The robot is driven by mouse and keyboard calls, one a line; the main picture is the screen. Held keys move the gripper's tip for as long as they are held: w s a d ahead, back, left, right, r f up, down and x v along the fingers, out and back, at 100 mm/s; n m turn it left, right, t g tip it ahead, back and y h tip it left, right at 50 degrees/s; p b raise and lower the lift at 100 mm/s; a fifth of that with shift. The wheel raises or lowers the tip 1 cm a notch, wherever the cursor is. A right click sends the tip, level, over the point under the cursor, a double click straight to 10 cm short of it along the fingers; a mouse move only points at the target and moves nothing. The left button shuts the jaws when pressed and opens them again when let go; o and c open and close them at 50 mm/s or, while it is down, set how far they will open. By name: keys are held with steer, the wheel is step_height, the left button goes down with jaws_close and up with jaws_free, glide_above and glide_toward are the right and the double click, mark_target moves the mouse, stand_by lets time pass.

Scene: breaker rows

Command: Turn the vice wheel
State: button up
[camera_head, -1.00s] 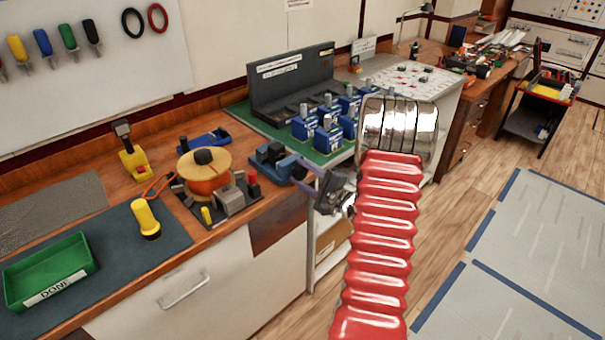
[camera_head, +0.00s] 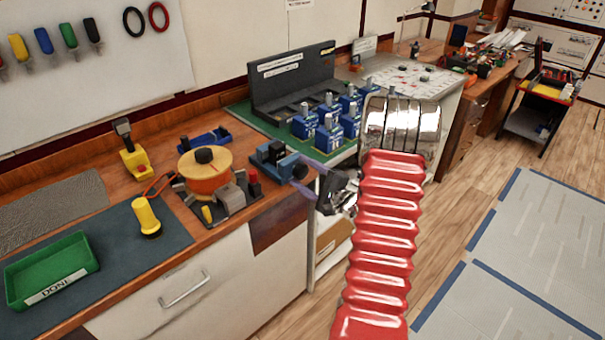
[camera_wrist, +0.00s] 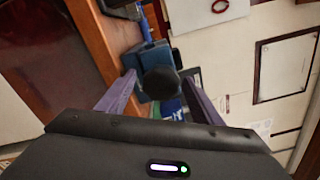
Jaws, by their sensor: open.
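The blue vice (camera_head: 270,156) stands at the front edge of the wooden bench in the head view. Its body also shows in the wrist view (camera_wrist: 148,56). The round black vice wheel (camera_wrist: 162,82) faces the wrist camera, in front of the blue body. My gripper (camera_head: 301,174) is at the vice's right end in the head view, its purple fingers pointing at it. In the wrist view my gripper (camera_wrist: 159,79) is open, with one finger on each side of the wheel. Gaps show beside the wheel; I cannot tell how far the fingertips reach along it.
An orange spool (camera_head: 205,174) on a dark base stands left of the vice. Several blue breakers (camera_head: 328,137) stand on a green mat behind my gripper. A yellow torch (camera_head: 146,217) and a green tray (camera_head: 50,268) are farther left.

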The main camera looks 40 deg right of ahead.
steer(key=s, duration=1.3)
steer(key=shift+s+d, duration=0.15)
steer(key=shift+f, duration=0.1)
